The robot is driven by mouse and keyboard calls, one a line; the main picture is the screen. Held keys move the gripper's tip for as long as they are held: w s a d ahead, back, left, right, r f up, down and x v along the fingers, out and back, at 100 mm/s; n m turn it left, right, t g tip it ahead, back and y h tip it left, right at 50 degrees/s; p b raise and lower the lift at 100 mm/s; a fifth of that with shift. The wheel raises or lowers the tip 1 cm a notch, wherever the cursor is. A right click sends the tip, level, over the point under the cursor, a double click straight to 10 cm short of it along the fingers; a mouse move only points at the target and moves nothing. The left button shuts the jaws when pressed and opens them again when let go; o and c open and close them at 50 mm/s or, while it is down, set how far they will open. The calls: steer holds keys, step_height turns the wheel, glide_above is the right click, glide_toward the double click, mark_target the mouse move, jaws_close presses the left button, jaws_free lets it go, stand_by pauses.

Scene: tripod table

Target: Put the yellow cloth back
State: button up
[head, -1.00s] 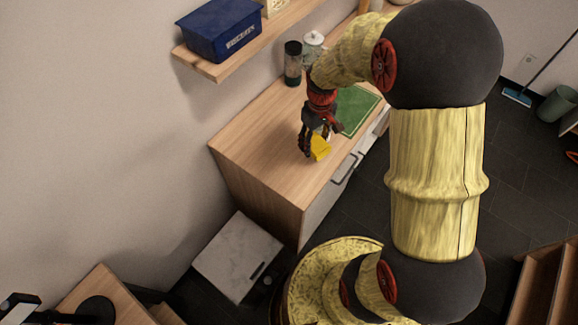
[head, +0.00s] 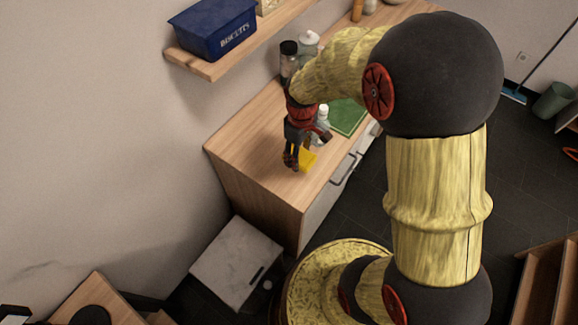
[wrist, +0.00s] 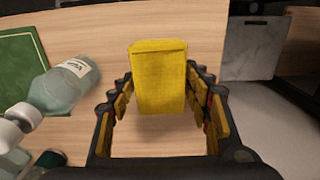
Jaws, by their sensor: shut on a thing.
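The yellow cloth (head: 307,160) shows in the head view at the fingertips of my gripper (head: 295,160), over the wooden counter top (head: 250,135). In the wrist view the cloth (wrist: 158,85) is a folded, block-like bundle between the two fingers of my gripper (wrist: 160,72), which is shut on it. Part of the cloth is hidden behind the fingers in the head view. I cannot tell whether its lower edge touches the counter.
A clear bottle with a white cap (wrist: 65,85) stands close left of my gripper in the wrist view, near a green board (head: 347,117). A dark-lidded jar (head: 289,58) stands by the wall. A shelf (head: 205,65) with a blue biscuit box (head: 213,28) overhangs the counter's back.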

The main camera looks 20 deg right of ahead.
mark_target(289, 170)
steer(key=a+f, duration=0.1)
steer(key=w+a+f, duration=0.1)
steer(key=f, duration=0.1)
steer(key=shift+w+a+f+b, duration=0.15)
steer(key=shift+a+f+b, duration=0.15)
steer(key=shift+b, duration=0.1)
steer(key=shift+w+f+b, duration=0.1)
steer(key=shift+f+b, duration=0.25)
steer(key=shift+f, duration=1.25)
steer(key=shift+f, duration=0.1)
steer(key=o, duration=1.1)
